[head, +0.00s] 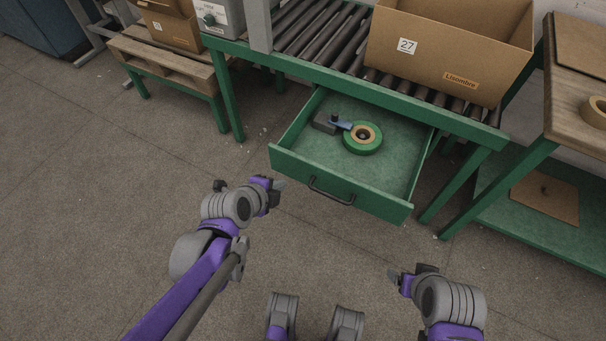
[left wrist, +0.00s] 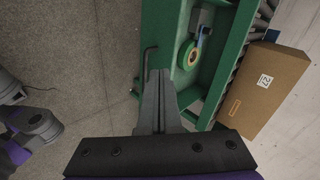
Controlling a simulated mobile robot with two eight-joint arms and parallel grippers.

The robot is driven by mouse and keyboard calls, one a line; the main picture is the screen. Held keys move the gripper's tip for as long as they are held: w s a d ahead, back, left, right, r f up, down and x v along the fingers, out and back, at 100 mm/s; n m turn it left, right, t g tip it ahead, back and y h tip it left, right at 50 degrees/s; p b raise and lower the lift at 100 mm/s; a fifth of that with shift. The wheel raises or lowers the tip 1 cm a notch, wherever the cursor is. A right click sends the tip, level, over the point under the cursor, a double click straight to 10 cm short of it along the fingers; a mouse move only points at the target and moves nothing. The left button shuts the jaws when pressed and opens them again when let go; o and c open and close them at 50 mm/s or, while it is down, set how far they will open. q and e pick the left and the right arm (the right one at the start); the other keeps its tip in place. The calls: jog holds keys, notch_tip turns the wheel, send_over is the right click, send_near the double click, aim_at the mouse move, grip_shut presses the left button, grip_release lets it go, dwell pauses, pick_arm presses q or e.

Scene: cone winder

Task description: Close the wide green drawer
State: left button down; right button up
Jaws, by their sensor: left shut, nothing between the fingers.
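The wide green drawer (head: 300,173) stands pulled out from under the roller table in the head view. Its dark bar handle (head: 331,192) is on the front panel. Inside lie a green tape roll (head: 362,139) and a tape tool with a blue part (head: 338,124). My left gripper (head: 280,185) is shut and empty, to the left of the handle and near the drawer front. In the left wrist view the left fingers (left wrist: 160,76) point toward the handle (left wrist: 147,62); contact cannot be told. My right gripper (head: 393,276) is low in the head view, away from the drawer; its jaw state is unclear.
A cardboard box (head: 450,45) marked 27 sits on the rollers (head: 318,33) above the drawer. A wooden bench (head: 580,100) with green legs stands at the right. A pallet-topped stand (head: 170,65) is at the upper left. The floor before the drawer is clear.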

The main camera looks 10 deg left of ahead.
pick_arm(q)
notch_tip(320, 180, down, 3)
jog(key=w+m+b, duration=0.1)
jog(key=w+m, duration=0.1)
jog(key=b, duration=0.4)
send_near(306, 164)
notch_tip(306, 164, down, 4)
jog(key=w, duration=0.2)
jog(key=w+d, duration=0.1)
jog(key=shift+f+b, duration=0.3)
jog(key=shift+b, duration=0.1)
jog(key=shift+w+d, duration=0.15)
jog(key=shift+w, duration=0.3)
pick_arm(e)
notch_tip(306, 164, down, 8)
jog(key=w, duration=0.1)
pick_arm(q)
jog(key=shift+w+r, duration=0.1)
pick_arm(e)
jog(key=shift+r, duration=0.1)
